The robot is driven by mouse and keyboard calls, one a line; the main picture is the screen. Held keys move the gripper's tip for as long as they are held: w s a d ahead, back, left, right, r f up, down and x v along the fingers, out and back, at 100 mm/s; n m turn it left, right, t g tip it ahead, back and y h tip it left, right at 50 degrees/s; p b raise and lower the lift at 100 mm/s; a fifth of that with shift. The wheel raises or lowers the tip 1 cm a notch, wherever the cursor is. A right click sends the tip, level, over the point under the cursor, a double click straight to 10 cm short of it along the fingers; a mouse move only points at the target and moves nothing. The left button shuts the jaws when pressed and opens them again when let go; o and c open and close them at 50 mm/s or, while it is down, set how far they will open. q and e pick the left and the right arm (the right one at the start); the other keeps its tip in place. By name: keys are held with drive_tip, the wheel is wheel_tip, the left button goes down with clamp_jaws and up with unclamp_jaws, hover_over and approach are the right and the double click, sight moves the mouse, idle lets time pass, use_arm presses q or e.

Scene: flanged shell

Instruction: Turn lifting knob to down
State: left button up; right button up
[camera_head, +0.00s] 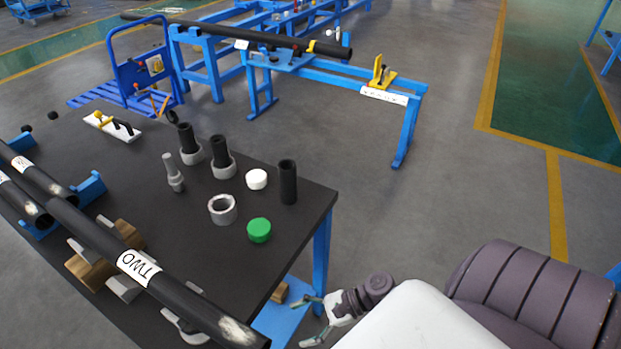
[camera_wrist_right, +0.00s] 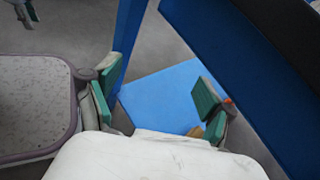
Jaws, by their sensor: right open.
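I cannot make out for certain which part is the lifting knob. My right gripper (camera_head: 312,319) is low beside the black table's near right edge, open and empty. In the right wrist view its two green-padded fingers (camera_wrist_right: 157,98) stand apart with a blue surface below them. My left gripper does not show.
The black-topped table (camera_head: 300,225) holds pipes, dark cylinders, a white cap (camera_head: 257,179), a green cap (camera_head: 259,230) and a grey ring (camera_head: 222,209). A blue stand (camera_head: 375,82) bears a long black pipe (camera_head: 260,38). The grey floor right of the table is clear.

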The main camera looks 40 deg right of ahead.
drive_tip(key=shift+n+g+h, duration=0.3)
drive_tip(key=shift+n+h, duration=0.1)
drive_tip(key=shift+h, duration=0.3)
drive_tip(key=f, duration=0.1)
drive_tip(key=s+f, duration=0.1)
drive_tip(key=f, duration=0.3)
drive_tip(key=shift+s+d, duration=0.3)
drive_tip(key=shift+s, duration=0.05)
drive_tip(key=shift+c, duration=0.4)
